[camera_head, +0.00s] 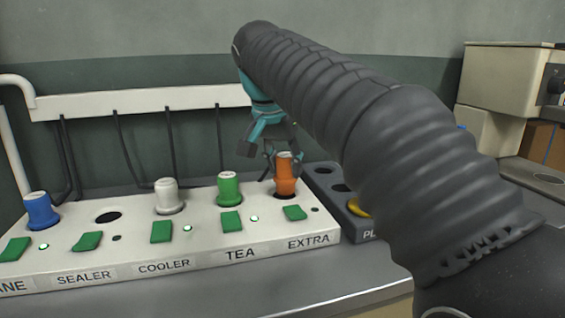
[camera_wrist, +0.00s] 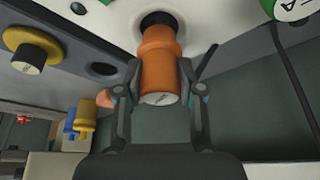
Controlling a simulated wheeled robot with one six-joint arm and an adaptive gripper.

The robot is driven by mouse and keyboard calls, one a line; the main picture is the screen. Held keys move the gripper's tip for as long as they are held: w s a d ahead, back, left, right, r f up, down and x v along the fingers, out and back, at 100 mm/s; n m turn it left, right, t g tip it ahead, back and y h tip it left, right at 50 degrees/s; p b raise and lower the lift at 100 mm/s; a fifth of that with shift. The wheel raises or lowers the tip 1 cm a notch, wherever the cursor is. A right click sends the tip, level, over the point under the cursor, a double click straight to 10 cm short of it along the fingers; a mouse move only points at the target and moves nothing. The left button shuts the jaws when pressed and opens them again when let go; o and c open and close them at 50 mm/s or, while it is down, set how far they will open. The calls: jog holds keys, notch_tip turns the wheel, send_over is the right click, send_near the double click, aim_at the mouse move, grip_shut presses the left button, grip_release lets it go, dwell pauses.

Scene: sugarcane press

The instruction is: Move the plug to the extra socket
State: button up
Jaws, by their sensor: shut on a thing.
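An orange plug (camera_head: 286,174) stands upright at the socket labelled EXTRA, at the right end of the white socket panel (camera_head: 205,262). My gripper (camera_head: 281,158) is at the plug's top, coming from behind it. In the wrist view the two dark fingers of my gripper (camera_wrist: 160,92) are shut around the orange plug (camera_wrist: 158,62). The dark round EXTRA socket hole (camera_wrist: 157,21) shows at the plug's end there. How deep the plug sits in it is hard to tell. The small light beside the EXTRA switch (camera_head: 294,212) looks dark.
A blue plug (camera_head: 41,211), a white plug (camera_head: 167,195) and a green plug (camera_head: 229,188) stand in other sockets. The SEALER socket (camera_head: 108,217) is empty. A dark plug holder (camera_head: 325,176) with a yellow plug (camera_head: 357,207) stands right of the panel. Cables hang behind.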

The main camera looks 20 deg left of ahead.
aim_at(281, 163)
jog(key=shift+f+b, duration=0.5)
jog(key=shift+f, duration=0.25)
jog(key=shift+s, duration=0.25)
jog(key=shift+f, duration=0.6)
dwell(1.3)
jog(key=o, duration=0.9)
jog(key=shift+r, duration=0.1)
jog(key=shift+p+v, duration=3.2)
jog(key=shift+v, duration=2.2)
